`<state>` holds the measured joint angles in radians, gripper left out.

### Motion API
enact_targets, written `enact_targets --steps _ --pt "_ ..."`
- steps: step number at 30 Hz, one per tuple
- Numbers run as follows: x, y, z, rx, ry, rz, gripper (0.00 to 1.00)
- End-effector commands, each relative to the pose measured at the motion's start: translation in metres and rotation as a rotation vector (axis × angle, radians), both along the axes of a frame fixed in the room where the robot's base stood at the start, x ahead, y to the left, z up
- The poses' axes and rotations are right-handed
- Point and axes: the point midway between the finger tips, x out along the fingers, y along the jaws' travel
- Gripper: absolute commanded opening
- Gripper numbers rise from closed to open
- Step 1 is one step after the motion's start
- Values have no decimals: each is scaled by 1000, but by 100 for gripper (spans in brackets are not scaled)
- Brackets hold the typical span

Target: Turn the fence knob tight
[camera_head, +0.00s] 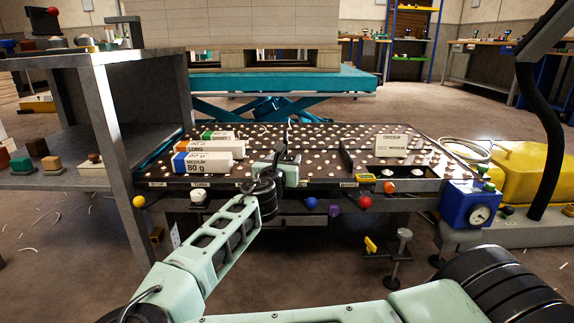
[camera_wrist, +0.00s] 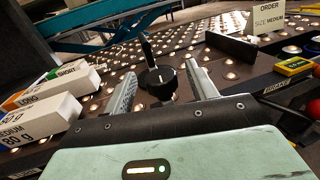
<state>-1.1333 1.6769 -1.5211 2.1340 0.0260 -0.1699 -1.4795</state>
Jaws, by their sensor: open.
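The fence knob (camera_wrist: 157,84) is a black round knob with a pale mark on its top and a thin black handle standing up behind it, seen in the wrist view. My gripper (camera_wrist: 160,74) is open, with one finger left and one right of the knob. I see gaps on both sides; no contact shows. In the head view my gripper (camera_head: 277,170) is over the front middle of the ball table and mostly hides the knob. A dark upright fence plate (camera_wrist: 231,47) stands right of the knob; it also shows in the head view (camera_head: 346,156).
The ball table (camera_head: 318,141) carries white reams labelled long (camera_head: 212,148), short (camera_head: 217,135) and medium 80 g (camera_head: 200,163) on the left. An order sign (camera_head: 391,145) stands on the right. Coloured balls (camera_head: 365,203) line the front edge. A blue gauge box (camera_head: 470,207) is at the right.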

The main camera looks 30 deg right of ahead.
Motion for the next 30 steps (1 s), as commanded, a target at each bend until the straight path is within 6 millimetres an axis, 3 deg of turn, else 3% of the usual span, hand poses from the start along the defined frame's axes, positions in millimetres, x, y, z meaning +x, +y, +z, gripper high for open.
enact_targets --steps 6,18,23,30 --pt "19 -21 -2 1 -1 -2 57" --pt "24 -27 1 -1 -1 -1 57" --pt "24 -27 1 -1 -1 -1 16" --pt "24 -26 1 -1 1 -8 13"
